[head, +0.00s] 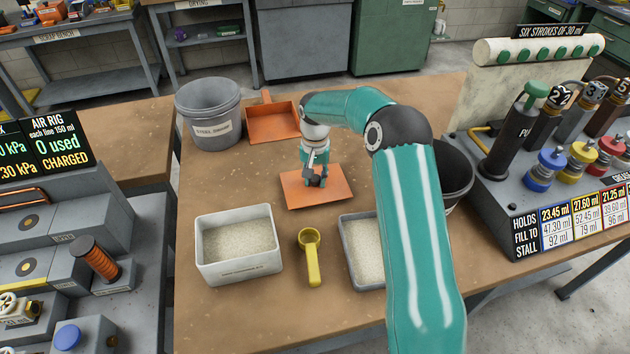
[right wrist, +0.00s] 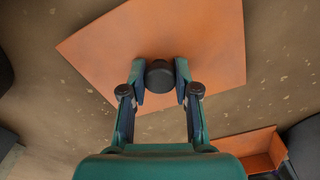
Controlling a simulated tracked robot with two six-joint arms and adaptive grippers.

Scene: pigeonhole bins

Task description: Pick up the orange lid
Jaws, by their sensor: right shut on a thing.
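The orange lid (head: 338,196) is a flat square plate with a dark round knob in its middle. It lies level over the middle of the wooden bench, and I cannot tell whether it touches the bench top. In the right wrist view the lid (right wrist: 215,40) fills the upper middle, with its knob (right wrist: 159,74) between my fingers. My right gripper (head: 317,180) reaches down from above and is shut on the knob; it also shows in the right wrist view (right wrist: 160,82). My left gripper is not in view.
A white bin of pale grains (head: 240,269), a yellow scoop (head: 311,262) and a grey tray of grains (head: 350,250) stand in front. A grey bucket (head: 210,128) and an orange dustpan-like tray (head: 272,136) stand behind. My right arm partly hides a dark bucket (head: 456,172).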

